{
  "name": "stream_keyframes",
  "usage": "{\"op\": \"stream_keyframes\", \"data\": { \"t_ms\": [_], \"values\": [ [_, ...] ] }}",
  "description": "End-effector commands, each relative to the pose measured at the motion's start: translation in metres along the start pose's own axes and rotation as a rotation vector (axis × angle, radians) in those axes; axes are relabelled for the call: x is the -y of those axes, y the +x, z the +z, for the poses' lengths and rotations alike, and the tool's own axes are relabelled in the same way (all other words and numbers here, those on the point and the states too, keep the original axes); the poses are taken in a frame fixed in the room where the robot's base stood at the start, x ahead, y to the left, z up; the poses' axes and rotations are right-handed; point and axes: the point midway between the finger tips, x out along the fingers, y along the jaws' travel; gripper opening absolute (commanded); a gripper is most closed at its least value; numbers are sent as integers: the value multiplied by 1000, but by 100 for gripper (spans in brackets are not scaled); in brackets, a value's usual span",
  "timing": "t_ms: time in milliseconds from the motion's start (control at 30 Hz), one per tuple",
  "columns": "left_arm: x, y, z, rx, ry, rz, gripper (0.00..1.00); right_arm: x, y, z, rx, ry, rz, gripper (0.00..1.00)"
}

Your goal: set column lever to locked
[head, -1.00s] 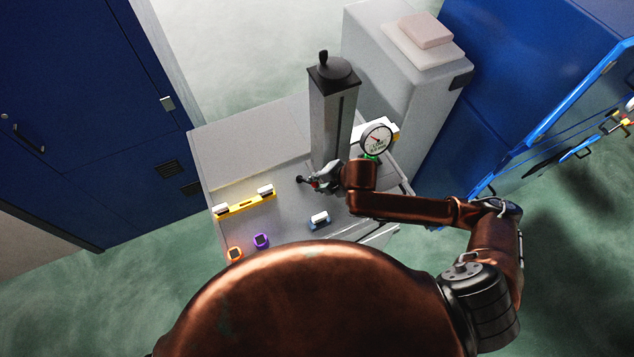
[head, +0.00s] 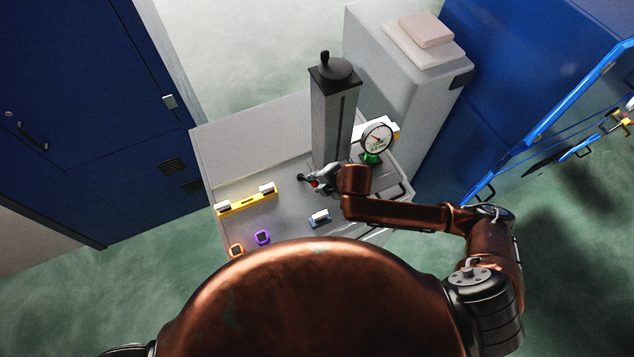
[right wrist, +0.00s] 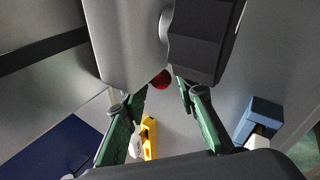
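The grey column (head: 330,125) with a black cap and crank stands upright on the grey table. A small red knob (head: 314,183) shows low beside the column, next to a black knob (head: 301,178). I take the red knob for the lever's end; its arm is hidden. My right gripper (head: 324,180) is at the column's foot, close to the red knob. In the right wrist view, the right gripper (right wrist: 161,94) has its green-padded fingers apart, and the red knob (right wrist: 160,79) shows just beyond the gap between the tips. My left gripper is out of view.
A dial gauge (head: 376,139) on a green base stands right of the column, close to my right arm. A yellow rail (head: 246,203), a blue block (head: 319,219), and orange (head: 237,250) and purple (head: 262,237) pieces lie on the table. A grey cabinet (head: 400,75) stands behind.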

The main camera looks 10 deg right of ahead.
Motion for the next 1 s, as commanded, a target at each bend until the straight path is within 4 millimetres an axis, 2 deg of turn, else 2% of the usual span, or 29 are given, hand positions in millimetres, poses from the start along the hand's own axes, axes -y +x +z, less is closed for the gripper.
{"op": "stream_keyframes", "data": {
  "t_ms": [167, 500, 667, 1000],
  "values": [
    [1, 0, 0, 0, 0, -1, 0, -1, -16, 0, 0, -1, 2, 27],
    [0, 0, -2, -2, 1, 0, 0, 0, -67, 0, 0, 0, 1, 27],
    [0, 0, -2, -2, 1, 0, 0, 0, -75, 0, 1, -1, -1, 27],
    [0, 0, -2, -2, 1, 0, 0, 0, -75, 0, 1, 0, -1, 27]
  ]
}}
